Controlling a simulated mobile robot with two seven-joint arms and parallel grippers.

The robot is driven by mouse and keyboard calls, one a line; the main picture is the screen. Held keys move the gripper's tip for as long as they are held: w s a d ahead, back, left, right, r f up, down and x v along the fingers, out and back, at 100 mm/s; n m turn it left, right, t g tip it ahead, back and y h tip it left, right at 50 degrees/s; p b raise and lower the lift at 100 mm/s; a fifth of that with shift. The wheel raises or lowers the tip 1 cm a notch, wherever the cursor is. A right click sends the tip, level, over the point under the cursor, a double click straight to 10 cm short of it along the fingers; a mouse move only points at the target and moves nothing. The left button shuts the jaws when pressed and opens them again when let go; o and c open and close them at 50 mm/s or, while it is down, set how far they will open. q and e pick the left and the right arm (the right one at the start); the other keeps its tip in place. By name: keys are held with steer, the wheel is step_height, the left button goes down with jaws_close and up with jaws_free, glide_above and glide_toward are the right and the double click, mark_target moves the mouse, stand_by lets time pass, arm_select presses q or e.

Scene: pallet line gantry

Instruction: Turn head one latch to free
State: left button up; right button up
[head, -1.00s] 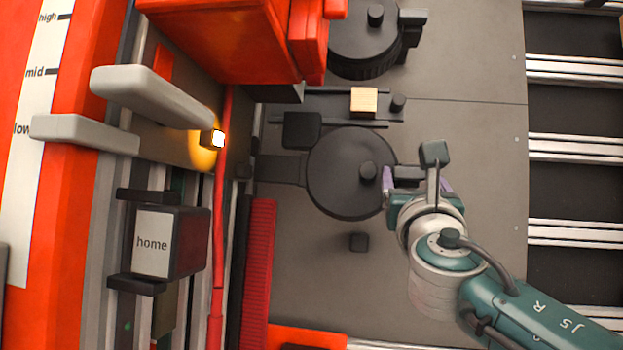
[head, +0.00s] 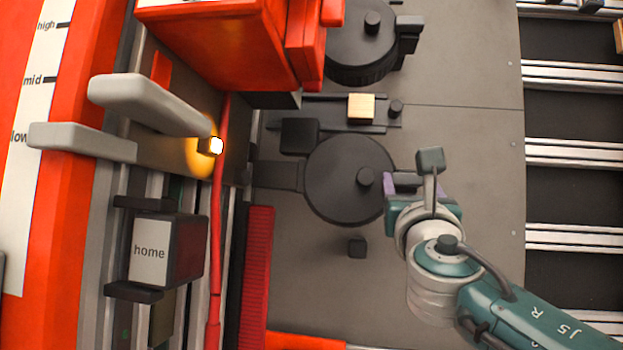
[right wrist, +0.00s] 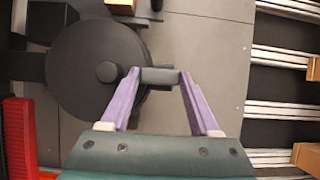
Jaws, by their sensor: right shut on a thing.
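A round black head (head: 343,200) with a small knob lies on the grey plate in the middle of the head view. It also fills the upper left of the right wrist view (right wrist: 95,45). My right gripper (head: 415,186) is at the head's right side. Its purple fingers are shut on a short dark latch bar (right wrist: 160,76) that sticks out from the head's rim. The latch is mostly hidden by the gripper in the head view. A second round head (head: 350,45) with a dark latch (head: 408,35) on its right is further up. My left gripper is not in view.
A red housing (head: 220,45) overhangs the upper left. Grey levers (head: 150,105), a glowing lamp (head: 216,146) and a "home" box (head: 150,250) stand at left. A wooden block (head: 361,106) sits between the two heads. Metal rails (head: 570,153) run along the right.

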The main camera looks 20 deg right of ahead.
steer(key=n+p, duration=0.1)
steer(key=n+y+p, duration=0.1)
steer(key=n, duration=0.1)
steer(key=n+y+p, duration=0.1)
steer(key=shift+s+d+r+t, duration=0.15)
steer(key=shift+r+t, duration=0.1)
steer(key=shift+t, duration=0.15)
steer(key=n+y+p, duration=0.2)
steer(key=n, duration=0.1)
steer(key=n+y+p, duration=0.1)
steer(key=n+p, duration=0.1)
steer(key=n, duration=0.2)
steer(key=shift+d+r+y, duration=0.15)
steer(key=shift+d+y, duration=0.05)
steer(key=shift+y, duration=0.2)
steer(key=n+y+p, duration=0.1)
steer(key=n+p, duration=0.1)
steer(key=n, duration=0.1)
steer(key=n+g+y+p, duration=0.1)
steer(key=n+p, duration=0.1)
steer(key=n, duration=0.1)
steer(key=shift+d+r, duration=0.15)
steer(key=n+g+y+p, duration=0.1)
steer(key=n+p, duration=0.1)
steer(key=n, duration=0.1)
steer(key=shift+n+g, duration=0.3)
steer(key=shift+g, duration=0.1)
steer(key=shift+n+p, duration=0.3)
steer(key=shift+p, duration=0.1)
steer(key=o, duration=1.1)
